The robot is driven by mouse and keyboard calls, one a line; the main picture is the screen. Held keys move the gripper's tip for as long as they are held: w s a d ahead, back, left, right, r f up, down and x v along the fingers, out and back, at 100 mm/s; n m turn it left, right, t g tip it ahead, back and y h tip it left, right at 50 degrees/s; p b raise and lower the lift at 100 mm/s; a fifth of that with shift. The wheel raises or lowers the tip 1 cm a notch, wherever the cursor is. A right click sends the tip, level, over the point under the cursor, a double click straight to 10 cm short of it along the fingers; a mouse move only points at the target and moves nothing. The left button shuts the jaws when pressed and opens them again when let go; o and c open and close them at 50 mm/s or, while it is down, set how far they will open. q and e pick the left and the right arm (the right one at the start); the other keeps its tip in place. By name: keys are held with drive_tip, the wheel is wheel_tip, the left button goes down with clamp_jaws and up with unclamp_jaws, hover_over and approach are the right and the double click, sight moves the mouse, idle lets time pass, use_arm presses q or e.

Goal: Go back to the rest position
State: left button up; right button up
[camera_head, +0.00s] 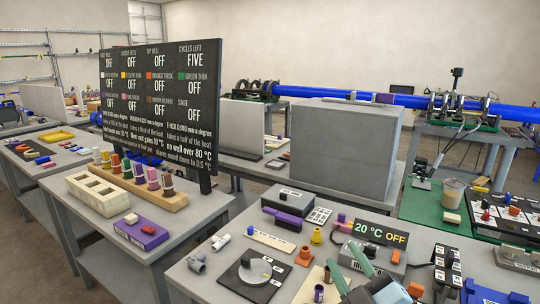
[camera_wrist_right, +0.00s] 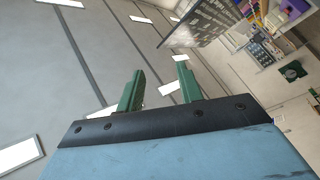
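My right gripper (camera_head: 341,254) shows at the bottom of the head view, right of centre, with its two green fingers apart over the front table. In the right wrist view the same gripper (camera_wrist_right: 160,70) is open, with nothing between its fingers. That view looks across the room, with bright panels on a grey surface and the tilted board. My left gripper is not in view.
The front table holds a dial (camera_head: 255,271), a purple-and-grey box (camera_head: 288,201) and a 20 °C display (camera_head: 380,233), close to my right gripper. A black status board (camera_head: 160,105) stands at left. A large grey box (camera_head: 345,150) stands behind.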

drive_tip(key=s+d+f+m+g+h, duration=0.3)
drive_tip(key=s+d+f+m+g, duration=0.15)
drive_tip(key=s+f, duration=0.35)
drive_tip(key=s+d+f+m+g+h, duration=0.35)
drive_tip(key=s+f+m+g, duration=0.2)
drive_tip(key=f, duration=0.55)
drive_tip(key=s+f+g+y, duration=0.1)
drive_tip(key=s+f+g, duration=0.15)
drive_tip(key=s, duration=0.35)
drive_tip(key=s+f+g, duration=0.2)
drive_tip(key=s+g, duration=0.2)
drive_tip(key=s, duration=0.2)
wheel_tip(320, 180, down, 24)
drive_tip(key=s+d+f+g+b, duration=0.1)
drive_tip(key=s+d+f+g, duration=0.1)
drive_tip(key=s+f, duration=1.5)
drive_tip(key=shift+s+d, duration=0.15)
drive_tip(key=shift+d, duration=0.4)
